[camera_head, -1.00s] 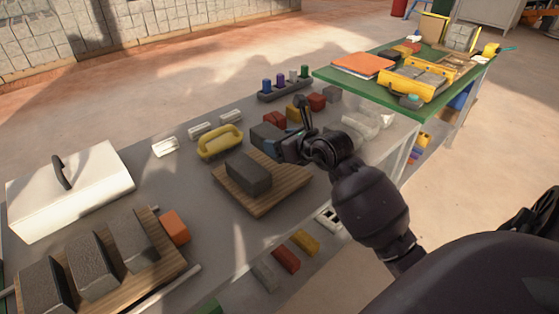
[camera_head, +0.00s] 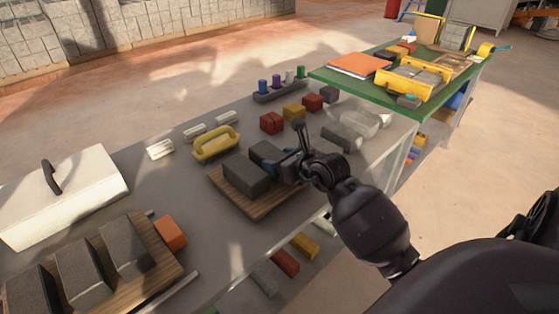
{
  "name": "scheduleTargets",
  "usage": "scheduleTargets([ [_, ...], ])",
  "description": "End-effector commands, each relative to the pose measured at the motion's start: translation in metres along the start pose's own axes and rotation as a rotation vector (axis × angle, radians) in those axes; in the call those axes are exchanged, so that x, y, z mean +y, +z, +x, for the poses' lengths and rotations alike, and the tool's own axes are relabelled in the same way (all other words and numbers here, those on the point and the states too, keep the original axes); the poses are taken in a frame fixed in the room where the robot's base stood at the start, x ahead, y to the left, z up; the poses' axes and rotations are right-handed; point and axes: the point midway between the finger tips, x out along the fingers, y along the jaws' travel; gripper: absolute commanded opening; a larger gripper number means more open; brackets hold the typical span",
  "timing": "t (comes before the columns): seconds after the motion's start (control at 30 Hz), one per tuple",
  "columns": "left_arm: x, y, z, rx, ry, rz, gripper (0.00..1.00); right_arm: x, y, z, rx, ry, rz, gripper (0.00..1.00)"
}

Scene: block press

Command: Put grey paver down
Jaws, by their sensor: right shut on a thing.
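My right gripper (camera_head: 280,163) comes in from the right and is shut on a dark grey paver (camera_head: 261,152). The held paver is at the back edge of a small wooden board (camera_head: 263,208), just behind and right of another dark grey paver (camera_head: 243,175) that rests on that board. My gripper and arm hide part of the held paver. I cannot tell whether it touches the board or the other paver. My left gripper is not in view.
A yellow-handled tool (camera_head: 216,145) lies behind the board. Red (camera_head: 271,123) and yellow (camera_head: 294,112) blocks stand farther back. A larger board (camera_head: 165,270) with several grey pavers is at front left, near a white lidded box (camera_head: 70,195). A green table (camera_head: 340,82) stands back right.

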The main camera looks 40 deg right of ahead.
Motion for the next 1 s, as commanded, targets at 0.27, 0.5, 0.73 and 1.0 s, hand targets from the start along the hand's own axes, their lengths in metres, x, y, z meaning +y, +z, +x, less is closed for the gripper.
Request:
scheduleTargets([
  [0.27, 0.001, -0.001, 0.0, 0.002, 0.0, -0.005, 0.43, 0.0, 0.0, 0.0, 0.0, 0.0, 0.0, 0.74],
  [0.5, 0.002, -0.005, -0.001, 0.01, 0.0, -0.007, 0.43, 0.0, 0.003, -0.009, -0.001, -0.001, 0.0, 0.74],
  [0.73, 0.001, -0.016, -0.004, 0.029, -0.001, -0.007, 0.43, -0.001, 0.004, -0.048, -0.003, -0.001, 0.0, 0.74],
  [1.0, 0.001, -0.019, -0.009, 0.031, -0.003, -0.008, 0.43, 0.0, 0.003, -0.097, -0.001, 0.0, -0.001, 0.74],
])
